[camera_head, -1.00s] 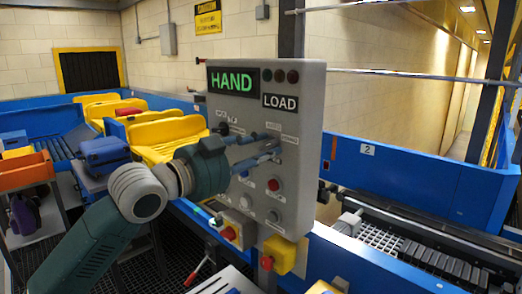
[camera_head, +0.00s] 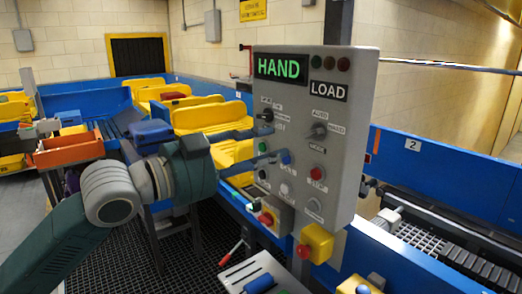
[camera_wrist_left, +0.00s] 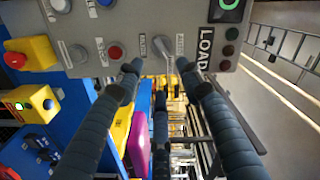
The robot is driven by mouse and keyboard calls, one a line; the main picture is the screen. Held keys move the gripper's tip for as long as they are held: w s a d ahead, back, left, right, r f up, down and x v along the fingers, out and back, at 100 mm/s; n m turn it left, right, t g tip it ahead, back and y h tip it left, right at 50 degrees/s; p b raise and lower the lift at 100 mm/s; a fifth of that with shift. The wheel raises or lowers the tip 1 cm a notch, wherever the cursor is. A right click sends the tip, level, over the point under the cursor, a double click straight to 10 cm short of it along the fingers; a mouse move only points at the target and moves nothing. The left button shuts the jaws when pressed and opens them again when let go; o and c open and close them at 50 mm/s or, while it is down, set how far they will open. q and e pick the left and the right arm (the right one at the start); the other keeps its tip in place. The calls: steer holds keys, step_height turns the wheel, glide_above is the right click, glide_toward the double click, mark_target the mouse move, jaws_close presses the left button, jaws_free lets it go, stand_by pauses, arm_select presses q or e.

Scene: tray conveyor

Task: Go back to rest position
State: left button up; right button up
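My left gripper (camera_head: 276,144) comes in from the left in the head view. Its two blue-grey fingers are apart, with nothing seen between them. The fingertips overlap the left part of the grey control panel (camera_head: 345,120); the head view does not show clearly whether they touch it. In the left wrist view, the open gripper (camera_wrist_left: 158,68) has its fingers to either side of the mode knob (camera_wrist_left: 162,46) of the panel, with the knob beyond the tips. The panel display (camera_head: 280,67) reads HAND, with a LOAD label beside it. My right gripper is not in view.
A blue conveyor wall (camera_head: 440,175) runs behind the panel to the right. Yellow trays (camera_head: 215,115) stand on the conveyor behind my left arm. A blue case (camera_head: 150,132) and an orange bin (camera_head: 68,150) are at left. A yellow button box (camera_head: 316,243) hangs below the panel.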

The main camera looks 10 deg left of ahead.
arm_select(q)
steer(key=shift+s+a, duration=0.25)
steer(key=shift+s, duration=0.05)
